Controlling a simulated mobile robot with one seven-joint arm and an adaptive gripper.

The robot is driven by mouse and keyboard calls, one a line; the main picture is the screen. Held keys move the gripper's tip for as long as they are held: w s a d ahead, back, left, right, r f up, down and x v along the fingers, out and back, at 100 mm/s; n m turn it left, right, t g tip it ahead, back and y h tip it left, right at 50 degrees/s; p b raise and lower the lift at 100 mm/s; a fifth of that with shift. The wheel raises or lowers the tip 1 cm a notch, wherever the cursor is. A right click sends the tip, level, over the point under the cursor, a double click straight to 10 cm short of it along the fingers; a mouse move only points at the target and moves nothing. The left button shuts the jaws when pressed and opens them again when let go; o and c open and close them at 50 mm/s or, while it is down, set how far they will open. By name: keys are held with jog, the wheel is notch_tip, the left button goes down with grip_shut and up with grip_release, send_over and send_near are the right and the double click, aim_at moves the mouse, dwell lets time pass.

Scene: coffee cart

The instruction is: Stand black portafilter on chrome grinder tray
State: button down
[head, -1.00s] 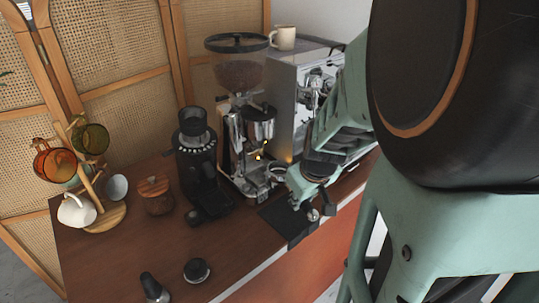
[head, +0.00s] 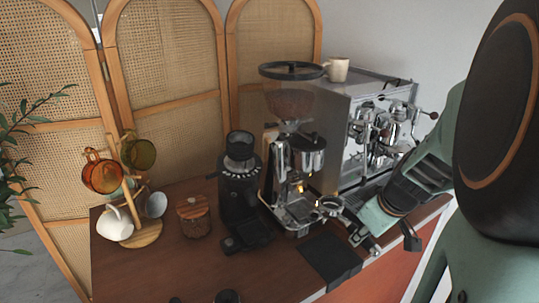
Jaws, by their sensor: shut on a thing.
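The chrome grinder (head: 292,165) stands at the middle of the cart in the head view, with a bean hopper on top. Its tray (head: 292,214) is at its foot. The portafilter's round metal basket (head: 331,205) shows just right of the tray, and looks roughly level. I cannot tell whether it touches the tray. My gripper (head: 366,240) is to the right of the basket, near the cart's front edge, shut on the portafilter. The handle is mostly hidden by the fingers.
The espresso machine (head: 336,130) stands right behind my gripper, with a cup (head: 337,69) on top. A black grinder (head: 240,185) is close on the left. A black mat (head: 328,259) lies in front. A wooden-lidded jar (head: 194,216) and mug tree (head: 140,236) are further left.

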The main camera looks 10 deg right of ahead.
aim_at(350, 223)
jog(key=shift+w+a+f+p, duration=0.1)
jog(key=shift+w+a+p, duration=0.15)
jog(key=shift+w, duration=0.45)
jog(key=shift+w+a+f+p, duration=0.1)
jog(key=shift+w+a+p, duration=0.2)
jog(key=shift+w, duration=0.4)
jog(key=shift+w+a+f+p, duration=0.1)
jog(key=shift+w+a+p, duration=0.15)
jog(key=shift+w, duration=0.45)
jog(key=shift+w+a+p, duration=0.25)
jog(key=shift+w+a, duration=0.15)
jog(key=shift+w, duration=0.7)
jog(key=shift+w+a+p, duration=0.2)
jog(key=shift+w+a, duration=0.15)
jog(key=shift+w, duration=0.8)
jog(key=shift+w+a+p, duration=0.25)
jog(key=shift+w+a, duration=0.15)
jog(key=shift+w, duration=0.7)
jog(key=shift+w+f, duration=0.15)
jog(key=shift+f, duration=0.15)
jog(key=shift+f+b, duration=1.5)
jog(key=shift+b, duration=0.15)
jog(key=shift+s+a+f+b, duration=0.15)
jog(key=shift+s+f+b, duration=0.25)
jog(key=shift+f+b, duration=0.2)
jog(key=c, duration=2.1)
grip_release()
jog(key=o, duration=0.5)
jog(key=shift+w, duration=0.25)
jog(key=shift+r, duration=0.15)
